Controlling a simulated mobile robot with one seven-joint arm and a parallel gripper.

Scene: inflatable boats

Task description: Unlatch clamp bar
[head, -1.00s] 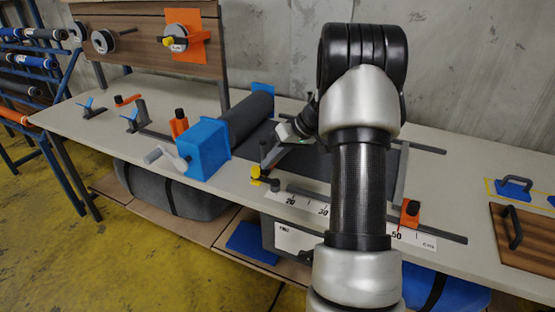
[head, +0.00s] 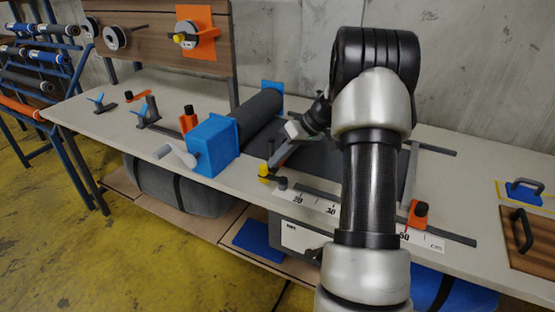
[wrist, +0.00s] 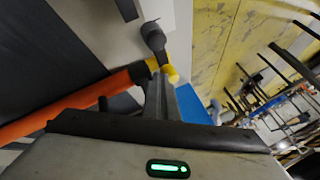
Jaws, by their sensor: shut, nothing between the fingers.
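The clamp bar (wrist: 80,103) is an orange bar running across dark sheet material in the wrist view, with a yellow end fitting (wrist: 168,70). A black latch lever (wrist: 153,37) with a round knob rises beside that fitting. In the head view the yellow fitting (head: 264,170) and dark lever knob (head: 281,183) sit at the bench's front edge, and most of the bar is hidden behind my arm. My gripper (head: 273,163) is shut and empty. Its fingertips (wrist: 161,82) are right at the yellow fitting, and I cannot tell whether they touch it.
A blue roller housing (head: 212,145) with a crank stands left of the latch. A ruler strip (head: 318,203) and a rail with an orange stop (head: 418,214) lie along the front edge. A board with a black handle (head: 528,232) is at the far right.

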